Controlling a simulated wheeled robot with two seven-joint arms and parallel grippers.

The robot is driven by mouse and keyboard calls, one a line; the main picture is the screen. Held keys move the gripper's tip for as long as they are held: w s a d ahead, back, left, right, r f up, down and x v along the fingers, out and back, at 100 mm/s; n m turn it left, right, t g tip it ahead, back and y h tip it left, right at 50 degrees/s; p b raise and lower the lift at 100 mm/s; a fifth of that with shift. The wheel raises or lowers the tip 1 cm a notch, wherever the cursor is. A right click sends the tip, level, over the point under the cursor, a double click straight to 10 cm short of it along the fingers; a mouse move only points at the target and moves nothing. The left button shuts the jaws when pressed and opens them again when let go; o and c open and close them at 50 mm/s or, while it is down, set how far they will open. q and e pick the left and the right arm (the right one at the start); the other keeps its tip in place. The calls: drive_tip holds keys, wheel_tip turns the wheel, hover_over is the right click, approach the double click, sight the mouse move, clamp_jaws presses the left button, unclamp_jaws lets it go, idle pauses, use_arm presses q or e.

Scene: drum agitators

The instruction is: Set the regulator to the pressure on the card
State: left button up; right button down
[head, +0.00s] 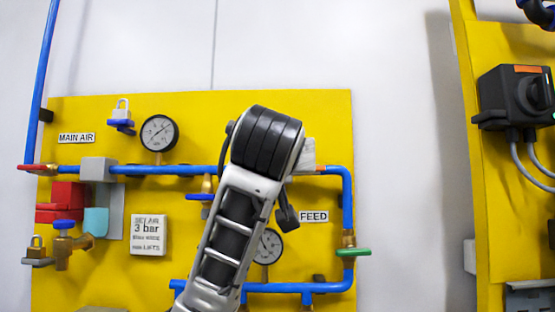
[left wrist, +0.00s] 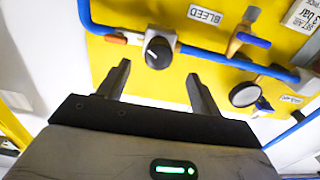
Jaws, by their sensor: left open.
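In the head view the white card (head: 148,235) on the yellow panel reads "3 bar". My left arm crosses the panel's middle and hides my left gripper there. Only part of a grey block (head: 308,155) shows beside the arm on the blue pipe. In the left wrist view my left gripper (left wrist: 157,75) is open and empty. A black knob (left wrist: 158,52) with a white mark stands on the blue pipe just beyond the fingertips, between them in the picture. No contact is visible. The card also shows at the upper right (left wrist: 302,14). My right gripper is not in view.
The upper gauge (head: 159,133) is in clear view; the lower gauge (head: 268,246) is partly behind my arm. A blue-handled valve (left wrist: 250,39) sits near the knob. A green-handled valve (head: 352,252) is at the panel's right. A second panel (head: 505,200) carries a black switch (head: 515,97).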

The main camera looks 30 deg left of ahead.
use_arm(q)
drive_tip(key=p+x, duration=0.2)
drive_tip(key=x, duration=0.6)
drive_tip(key=shift+w, duration=0.3)
drive_tip(key=c, duration=1)
